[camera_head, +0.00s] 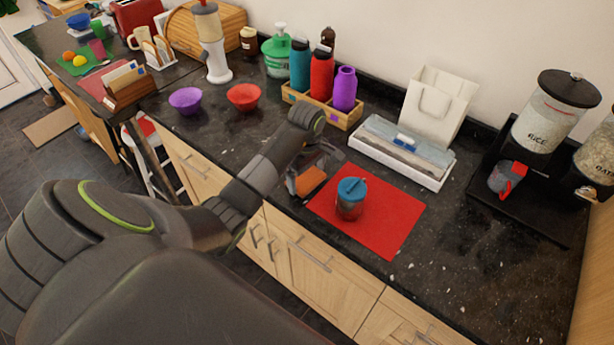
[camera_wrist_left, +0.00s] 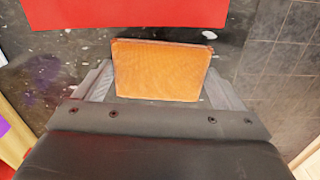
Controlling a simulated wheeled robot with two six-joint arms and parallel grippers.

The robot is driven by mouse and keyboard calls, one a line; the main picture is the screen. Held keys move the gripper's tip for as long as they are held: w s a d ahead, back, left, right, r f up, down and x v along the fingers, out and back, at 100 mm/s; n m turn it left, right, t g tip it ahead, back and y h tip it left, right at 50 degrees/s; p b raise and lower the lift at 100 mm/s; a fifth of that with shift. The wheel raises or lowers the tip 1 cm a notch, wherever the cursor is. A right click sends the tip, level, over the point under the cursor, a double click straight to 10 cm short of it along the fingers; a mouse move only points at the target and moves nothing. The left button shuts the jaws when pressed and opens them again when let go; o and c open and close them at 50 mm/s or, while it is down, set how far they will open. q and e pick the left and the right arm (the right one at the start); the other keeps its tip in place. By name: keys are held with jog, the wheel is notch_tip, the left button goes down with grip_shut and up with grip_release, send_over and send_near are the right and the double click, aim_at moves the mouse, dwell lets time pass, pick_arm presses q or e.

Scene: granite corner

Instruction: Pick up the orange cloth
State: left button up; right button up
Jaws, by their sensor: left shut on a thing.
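The orange cloth (camera_head: 311,181) is a small folded piece near the counter's front edge, just left of the red mat. It also shows in the left wrist view (camera_wrist_left: 160,70), flat and square. My left gripper (camera_head: 306,186) is shut on the orange cloth, with one finger on each side of it; in the left wrist view the fingers (camera_wrist_left: 157,88) flank its left and right sides. The frames do not clearly show whether the cloth touches the counter. My right gripper is in neither view.
A red mat (camera_head: 395,222) lies beside the cloth, with a blue-lidded jar (camera_head: 350,203) on it. Behind are a wooden bottle crate (camera_head: 350,119), a white tray (camera_head: 388,160) and a red bowl (camera_head: 243,97). The counter right of the mat is clear.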

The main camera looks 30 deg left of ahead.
aim_at(307, 177)
pick_arm(q)
jog(key=shift+w+r, duration=0.1)
jog(key=shift+r, duration=0.25)
notch_tip(307, 177, up, 4)
jog(key=shift+a+f, duration=0.1)
jog(key=shift+f, duration=0.05)
notch_tip(307, 177, up, 4)
jog(key=p, duration=0.3)
jog(key=shift+f, duration=0.1)
jog(key=shift+r+p, duration=0.85)
jog(key=o, duration=0.4)
jog(key=c, duration=0.3)
jog(key=shift+f, duration=0.15)
